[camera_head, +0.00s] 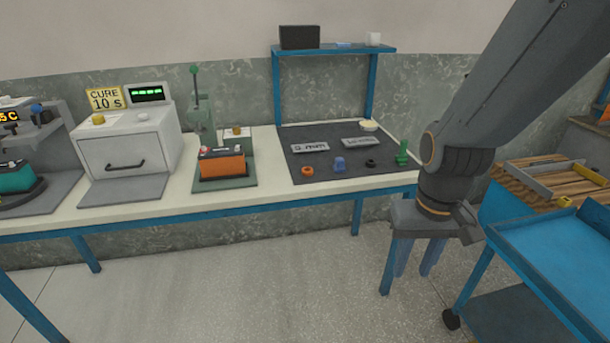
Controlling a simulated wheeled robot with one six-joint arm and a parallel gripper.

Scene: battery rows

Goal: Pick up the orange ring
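The orange ring (307,171) lies flat near the front left of the dark mat (335,165) on the workbench. My gripper (415,262) hangs pointing down off the bench's right end, in front of and to the right of the ring and well apart from it. Its fingers blend with the blue legs behind, so I cannot tell how far they are apart. I see nothing held in it.
On the mat are a blue part (339,164), a black ring (370,163), a green part (402,153) and two labelled plates. An orange battery (222,162) stands left of the mat. A blue shelf (335,49) rises behind. A blue cart (550,255) stands at right.

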